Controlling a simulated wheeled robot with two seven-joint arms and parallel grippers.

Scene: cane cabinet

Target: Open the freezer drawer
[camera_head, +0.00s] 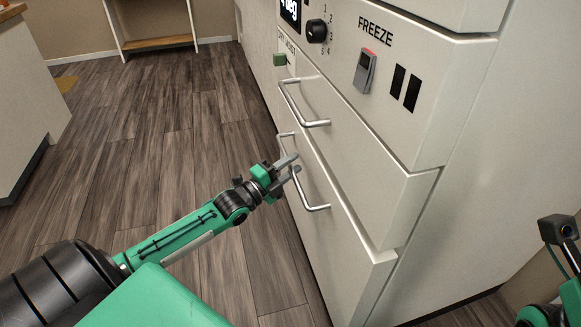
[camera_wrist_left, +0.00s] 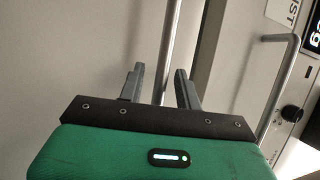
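The white freezer unit (camera_head: 461,120) stands on the right in the head view, with two drawer fronts below its FREEZE panel. The upper drawer has a metal bar handle (camera_head: 292,100). The lower drawer (camera_head: 350,222) has a similar handle (camera_head: 311,190). My left gripper (camera_head: 291,166) is at the lower handle. In the left wrist view the lower handle's bar (camera_wrist_left: 168,45) runs between the two open fingers (camera_wrist_left: 160,85), with a gap visible on each side. My right gripper's fingers are not visible; only part of my right arm shows at the right edge.
The panel carries a dark knob (camera_head: 317,31) and a grey switch (camera_head: 365,71) with a red light. The upper handle (camera_wrist_left: 280,88) also shows at the right of the left wrist view. Wooden floor (camera_head: 150,130) lies clear in front; a pale counter (camera_head: 28,100) stands at left.

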